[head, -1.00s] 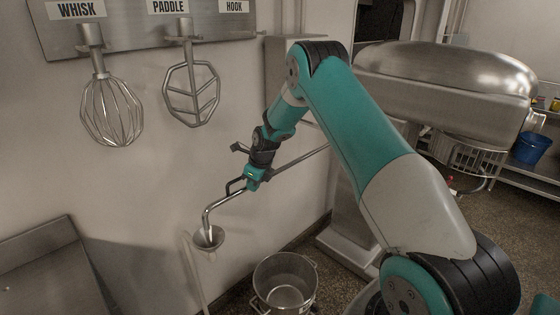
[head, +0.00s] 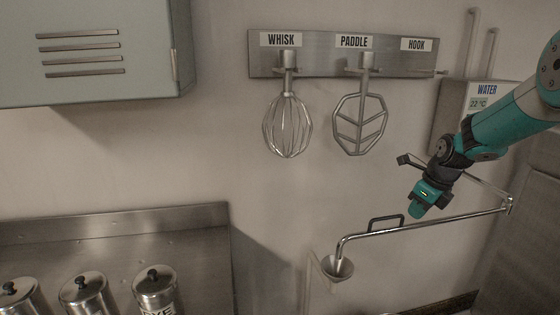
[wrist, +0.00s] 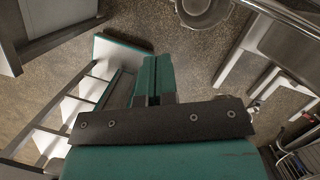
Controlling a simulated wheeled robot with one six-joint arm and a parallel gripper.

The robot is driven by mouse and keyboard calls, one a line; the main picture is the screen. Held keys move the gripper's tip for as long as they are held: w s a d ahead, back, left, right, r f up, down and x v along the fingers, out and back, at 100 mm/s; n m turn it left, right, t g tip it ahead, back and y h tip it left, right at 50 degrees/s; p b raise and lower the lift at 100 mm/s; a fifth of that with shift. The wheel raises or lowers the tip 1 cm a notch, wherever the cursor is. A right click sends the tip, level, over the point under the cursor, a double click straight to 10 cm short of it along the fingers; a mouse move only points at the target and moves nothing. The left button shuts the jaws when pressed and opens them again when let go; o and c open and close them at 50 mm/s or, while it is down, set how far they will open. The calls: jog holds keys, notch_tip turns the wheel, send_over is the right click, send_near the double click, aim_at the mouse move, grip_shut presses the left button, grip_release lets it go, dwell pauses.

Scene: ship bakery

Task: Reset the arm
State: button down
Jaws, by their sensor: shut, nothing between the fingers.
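My teal and black arm enters from the right in the head view. My gripper (head: 418,212) hangs in the air, pointing down and left, close to the metal water pipe (head: 440,225) in the picture; I cannot tell whether they touch. In the wrist view my gripper (wrist: 152,80) shows its two teal fingers pressed together with nothing between them. Below it is the speckled floor (wrist: 180,55).
A whisk (head: 288,122) and a paddle (head: 360,125) hang on a wall rack; the hook's place is empty. The pipe ends over a small funnel (head: 337,268). Lidded canisters (head: 84,292) stand lower left, under a cabinet (head: 85,50). A pot (wrist: 203,12) shows in the wrist view.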

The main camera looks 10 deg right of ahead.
jog(key=s+a+r+n+g+y+b, duration=0.1)
jog(key=s+a+r+n, duration=0.3)
jog(key=s+a+n, duration=0.4)
jog(key=s+a+r+n+y+b, duration=0.1)
jog(key=s+a+r+n, duration=0.3)
jog(key=a+n, duration=0.65)
jog(key=s+a+n+g, duration=0.1)
jog(key=s+a+n, duration=0.3)
jog(key=s+n, duration=0.5)
jog(key=s+a+n+b, duration=0.1)
jog(key=s+a+n, duration=0.3)
jog(key=s+n, duration=0.5)
jog(key=s, duration=0.3)
jog(key=shift+s+f+g+y, duration=0.15)
jog(key=shift+f+g+y, duration=0.15)
jog(key=shift+f+g, duration=0.1)
jog(key=shift+r, duration=0.1)
